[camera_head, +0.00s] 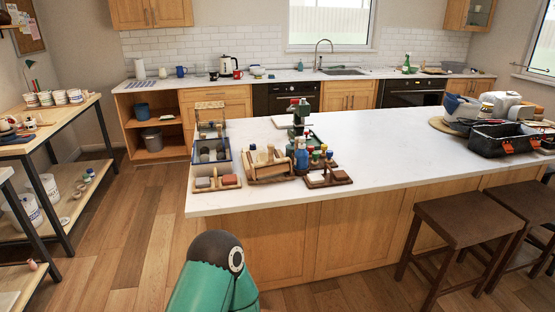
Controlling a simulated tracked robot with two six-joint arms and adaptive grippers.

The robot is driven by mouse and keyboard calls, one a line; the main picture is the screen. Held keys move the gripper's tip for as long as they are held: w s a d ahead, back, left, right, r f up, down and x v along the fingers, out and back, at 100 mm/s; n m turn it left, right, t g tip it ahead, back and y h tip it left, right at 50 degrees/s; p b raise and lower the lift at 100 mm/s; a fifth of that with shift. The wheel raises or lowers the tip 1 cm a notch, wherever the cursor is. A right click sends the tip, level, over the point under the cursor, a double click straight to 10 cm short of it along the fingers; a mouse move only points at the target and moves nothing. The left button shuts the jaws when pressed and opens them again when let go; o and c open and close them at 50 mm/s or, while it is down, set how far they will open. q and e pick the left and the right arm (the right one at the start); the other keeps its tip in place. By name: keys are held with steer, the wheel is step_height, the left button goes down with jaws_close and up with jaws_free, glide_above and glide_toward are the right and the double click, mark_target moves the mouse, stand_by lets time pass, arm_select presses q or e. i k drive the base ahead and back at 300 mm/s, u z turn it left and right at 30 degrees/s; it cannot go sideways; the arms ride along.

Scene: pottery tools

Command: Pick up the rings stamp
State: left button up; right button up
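The rings stamp cannot be picked out; no ring pattern is readable at this size. Small tools with coloured tops (322,155) stand at the front of the white island (370,172), above a low wooden holder (328,178). Whether one of them is the rings stamp I cannot tell. A wooden tool caddy (270,171) stands just left of them, with a blue bottle (301,157) between. Neither gripper is in view. Only a green and dark arm part of mine shows at the bottom, in front of the island.
A blue-edged tray with grey jars (210,155) and a wooden tray with two blocks (217,183) fill the island's left end. A black toolbox (500,141) is at right. The island's middle is clear. Stools (462,214) stand in front.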

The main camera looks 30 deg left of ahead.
mark_target(330, 154)
steer(key=u, duration=0.45)
steer(key=k, duration=0.55)
steer(key=u, duration=0.25)
steer(key=i, duration=1.65)
steer(key=z, duration=0.35)
